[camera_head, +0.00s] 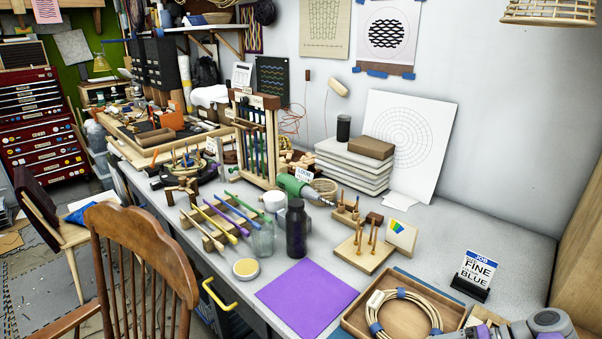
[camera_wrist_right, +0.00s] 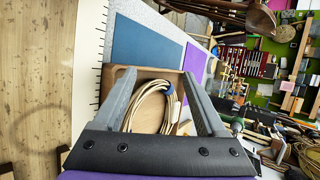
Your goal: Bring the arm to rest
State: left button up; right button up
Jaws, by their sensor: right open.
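My right gripper (camera_wrist_right: 168,78) is open in the right wrist view, with nothing between its two grey fingers. Beyond the fingers lies a pale cane coil (camera_wrist_right: 152,108) in a wooden tray (camera_wrist_right: 128,76), apart from the gripper as far as I can tell. In the head view the coil (camera_head: 374,322) has blue ties and a pale tag and lies in the tray (camera_head: 455,318) at the front of the bench. Part of my right arm (camera_head: 540,325) shows at the bottom right edge; its gripper is out of that view. My left arm and gripper are not in view.
A purple mat (camera_head: 306,298) lies left of the tray. A job card reading "FINE" and "BLUE" (camera_head: 478,270) stands to its right. A dark bottle (camera_head: 296,229), a glass jar (camera_head: 262,243) and a peg block (camera_head: 362,256) stand behind. The bench's right rear is clear.

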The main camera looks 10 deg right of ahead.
jog(key=a+h, duration=0.1)
jog(key=a, duration=0.2)
jog(key=a+g+h+p, duration=0.1)
jog(key=a, duration=0.1)
jog(key=a+n+h+p, duration=0.1)
jog(key=a, duration=0.2)
jog(key=shift+s+a+f+g, duration=0.2)
jog(key=shift+s+a+g, duration=0.1)
jog(key=shift+a+g, duration=0.1)
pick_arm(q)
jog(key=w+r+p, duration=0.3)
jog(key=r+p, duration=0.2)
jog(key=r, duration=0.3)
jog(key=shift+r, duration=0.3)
pick_arm(e)
jog(key=s+a+r+n+t+h, duration=0.1)
jog(key=s+a+n+t+h, duration=0.1)
jog(key=s+a+n+h, duration=0.4)
jog(key=shift+s+r+t+h, duration=0.4)
jog(key=shift+s, duration=0.15)
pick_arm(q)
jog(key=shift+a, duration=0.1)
